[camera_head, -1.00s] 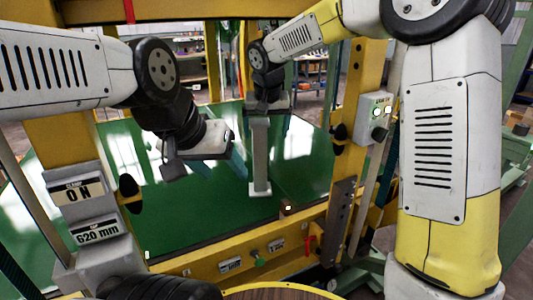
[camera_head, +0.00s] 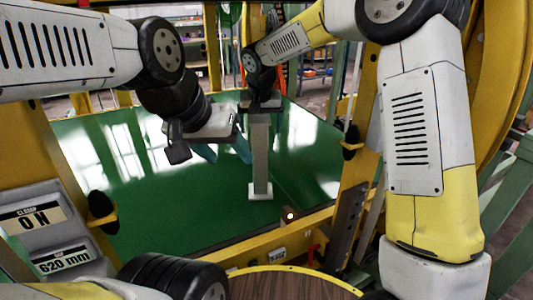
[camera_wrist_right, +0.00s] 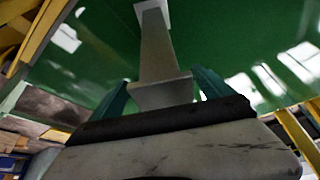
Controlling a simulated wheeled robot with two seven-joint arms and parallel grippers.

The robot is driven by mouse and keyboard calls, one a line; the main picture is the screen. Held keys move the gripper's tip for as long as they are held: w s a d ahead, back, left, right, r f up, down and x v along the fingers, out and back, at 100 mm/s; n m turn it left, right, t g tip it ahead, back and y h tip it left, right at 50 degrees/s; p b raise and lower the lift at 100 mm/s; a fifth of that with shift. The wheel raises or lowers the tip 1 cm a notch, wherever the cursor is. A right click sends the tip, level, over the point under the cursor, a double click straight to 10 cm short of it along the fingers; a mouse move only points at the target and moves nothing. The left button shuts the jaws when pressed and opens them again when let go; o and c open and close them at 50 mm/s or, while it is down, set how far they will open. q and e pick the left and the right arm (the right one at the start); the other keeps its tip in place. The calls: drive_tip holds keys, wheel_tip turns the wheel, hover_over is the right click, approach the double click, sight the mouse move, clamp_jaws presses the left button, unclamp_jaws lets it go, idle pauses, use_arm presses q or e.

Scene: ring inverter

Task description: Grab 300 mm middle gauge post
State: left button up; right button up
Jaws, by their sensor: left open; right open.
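The grey gauge post (camera_head: 260,160) stands upright on the green panel, with a square foot plate at its lower end. My right gripper (camera_head: 262,108) is at its top end. In the right wrist view, the post (camera_wrist_right: 158,50) runs away from me, and its near end plate lies between the two teal fingers of my right gripper (camera_wrist_right: 160,92). The fingers are apart, and I cannot tell whether either touches the plate. My left gripper (camera_head: 224,151) is open and empty, to the left of the post in the head view. The post's length marking is not visible.
A yellow frame (camera_head: 275,238) surrounds the green panel (camera_head: 170,210). A round wooden top (camera_head: 275,285) is at the front.

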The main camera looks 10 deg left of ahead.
drive_tip(key=x, duration=0.4)
drive_tip(key=shift+w+a+f, duration=0.1)
drive_tip(key=shift+a+f, duration=0.05)
drive_tip(key=shift+f, duration=0.1)
drive_tip(key=shift+r, duration=0.1)
clamp_jaws()
